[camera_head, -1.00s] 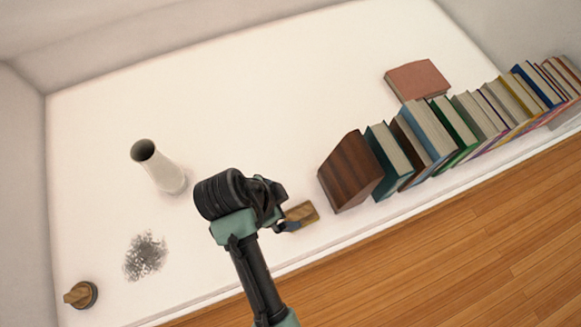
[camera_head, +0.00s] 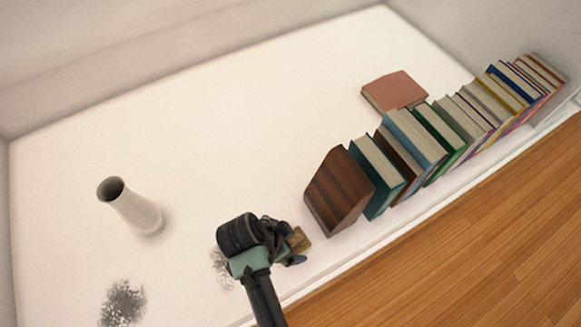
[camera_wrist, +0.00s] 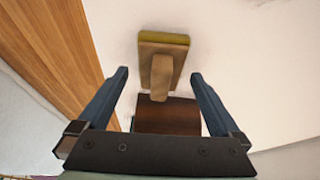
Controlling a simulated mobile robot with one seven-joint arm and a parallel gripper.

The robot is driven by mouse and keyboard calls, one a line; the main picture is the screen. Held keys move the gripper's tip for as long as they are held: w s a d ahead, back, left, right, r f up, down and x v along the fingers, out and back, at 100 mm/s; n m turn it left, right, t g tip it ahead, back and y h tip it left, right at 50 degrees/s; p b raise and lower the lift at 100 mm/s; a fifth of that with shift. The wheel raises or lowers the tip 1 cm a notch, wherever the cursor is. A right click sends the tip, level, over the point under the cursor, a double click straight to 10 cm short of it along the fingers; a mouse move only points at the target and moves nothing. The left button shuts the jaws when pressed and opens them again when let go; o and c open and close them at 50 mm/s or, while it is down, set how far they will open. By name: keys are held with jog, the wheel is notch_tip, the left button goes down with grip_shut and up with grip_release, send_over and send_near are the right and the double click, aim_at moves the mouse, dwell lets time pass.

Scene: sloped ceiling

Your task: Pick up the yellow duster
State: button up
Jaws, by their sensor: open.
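The yellow duster (camera_head: 299,240) lies on the white surface near its front edge, partly hidden by my gripper (camera_head: 287,246) in the head view. In the wrist view the duster (camera_wrist: 163,45) is a wooden block with a yellow strip along its far side and a wooden handle pointing toward me. My gripper (camera_wrist: 159,75) is open, with one dark finger on each side of the handle. A gap shows between each finger and the handle; I cannot tell whether the fingers are level with it.
A dark wooden bookend (camera_head: 339,191) stands just right of the duster, followed by a row of books (camera_head: 440,138). A pink book (camera_head: 394,92) lies behind them. A white vase (camera_head: 137,210) stands at the left, and grey smudges (camera_head: 122,303) mark the surface.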

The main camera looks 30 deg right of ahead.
jog(key=shift+d+f, duration=0.2)
jog(key=shift+f, duration=0.35)
jog(key=shift+r, duration=0.1)
jog(key=c, duration=1.4)
jog(key=shift+o, duration=0.2)
jog(key=shift+r, duration=0.1)
notch_tip(320, 180, up, 10)
jog(key=p, duration=0.4)
